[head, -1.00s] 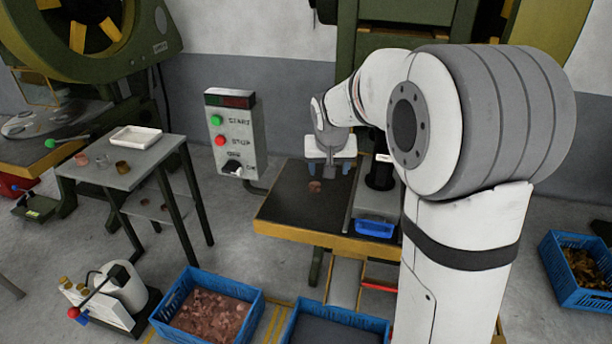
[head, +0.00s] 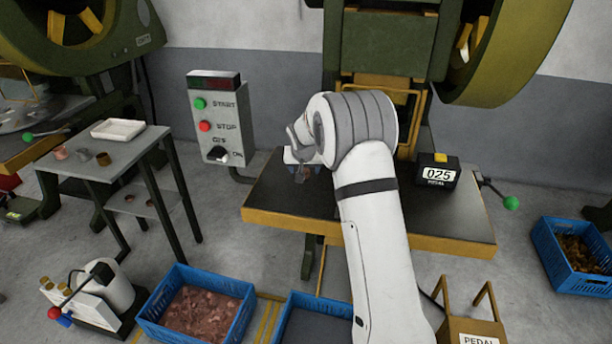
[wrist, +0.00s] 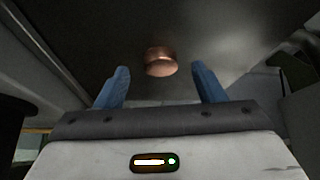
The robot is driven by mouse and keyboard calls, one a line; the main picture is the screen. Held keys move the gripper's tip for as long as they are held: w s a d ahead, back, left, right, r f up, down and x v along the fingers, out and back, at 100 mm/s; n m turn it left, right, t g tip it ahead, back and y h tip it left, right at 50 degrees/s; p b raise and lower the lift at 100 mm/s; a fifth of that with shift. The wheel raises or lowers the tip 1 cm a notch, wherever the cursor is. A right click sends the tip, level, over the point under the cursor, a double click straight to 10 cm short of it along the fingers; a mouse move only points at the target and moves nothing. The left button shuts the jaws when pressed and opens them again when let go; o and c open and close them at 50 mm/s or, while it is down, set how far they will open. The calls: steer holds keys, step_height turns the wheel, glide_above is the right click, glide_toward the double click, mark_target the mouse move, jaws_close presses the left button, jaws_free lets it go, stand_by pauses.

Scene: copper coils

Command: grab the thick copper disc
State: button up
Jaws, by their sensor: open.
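The copper disc (wrist: 160,62) lies on the dark press table, ahead of and between the two blue fingers in the wrist view. It looks thick, with a visible side wall. My gripper (wrist: 161,82) is open and empty, its fingers apart on either side of the disc's line and not touching it. My arm hides part of the table.
The dark press table (head: 450,220) has a yellow edge. A control box (head: 219,120) stands behind its left side, and a counter marked 025 (head: 437,172) sits on its right. A blue crate of copper pieces (head: 195,308) and another blue crate (head: 315,322) stand on the floor in front.

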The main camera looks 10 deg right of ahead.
steer(key=shift+x, duration=0.9)
steer(key=shift+c, duration=0.2)
steer(key=shift+r, duration=0.1)
steer(key=c, duration=1.1)
steer(key=shift+c, duration=0.2)
